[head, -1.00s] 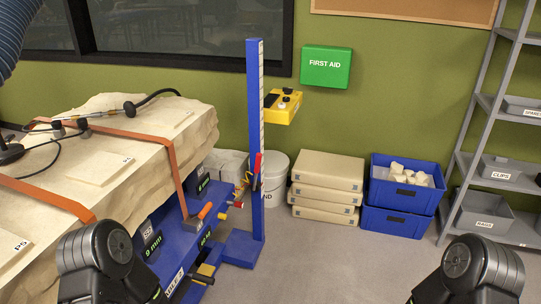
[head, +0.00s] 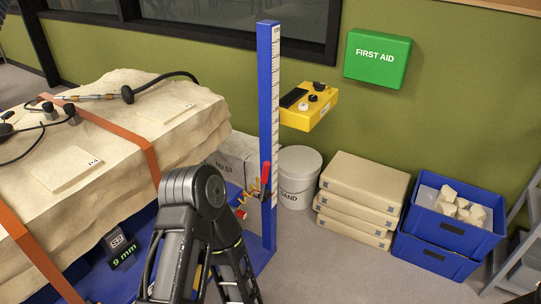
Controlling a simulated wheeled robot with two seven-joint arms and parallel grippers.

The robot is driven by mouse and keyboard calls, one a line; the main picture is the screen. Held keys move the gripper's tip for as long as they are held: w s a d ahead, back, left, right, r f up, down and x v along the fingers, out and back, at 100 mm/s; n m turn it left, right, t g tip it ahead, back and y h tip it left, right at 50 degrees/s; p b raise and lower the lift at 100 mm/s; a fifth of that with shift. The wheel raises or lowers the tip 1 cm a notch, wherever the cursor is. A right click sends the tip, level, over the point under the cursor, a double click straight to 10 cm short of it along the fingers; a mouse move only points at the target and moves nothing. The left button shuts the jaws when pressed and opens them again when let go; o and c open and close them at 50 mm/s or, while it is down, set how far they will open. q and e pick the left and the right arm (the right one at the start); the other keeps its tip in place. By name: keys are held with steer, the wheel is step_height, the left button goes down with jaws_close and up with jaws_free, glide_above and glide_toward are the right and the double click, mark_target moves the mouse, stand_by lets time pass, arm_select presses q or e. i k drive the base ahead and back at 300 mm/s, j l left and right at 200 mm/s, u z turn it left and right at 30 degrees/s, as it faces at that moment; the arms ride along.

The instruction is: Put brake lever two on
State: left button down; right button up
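The blue stand (head: 140,252) under the rock slab carries the tag S2 and a green 9 mm readout (head: 122,252). No brake lever can be made out clearly; my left arm covers the part of the stand where an orange-handled lever showed before. A small yellow piece (head: 197,277) shows beside my arm, too little to identify. My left arm's elbow and links stand in front of the stand. Neither gripper is in view.
The large rock slab (head: 110,110) is strapped on the left. A blue measuring post (head: 268,120) with a red handle (head: 265,172) stands behind my arm.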

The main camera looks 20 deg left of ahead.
mark_target(265, 194)
steer(key=i+j, duration=0.25)
steer(key=i+j+z, duration=0.1)
steer(key=j, duration=0.35)
steer(key=i+j, duration=0.35)
steer(key=j+z, duration=0.1)
steer(key=j, duration=0.55)
steer(key=i, duration=0.05)
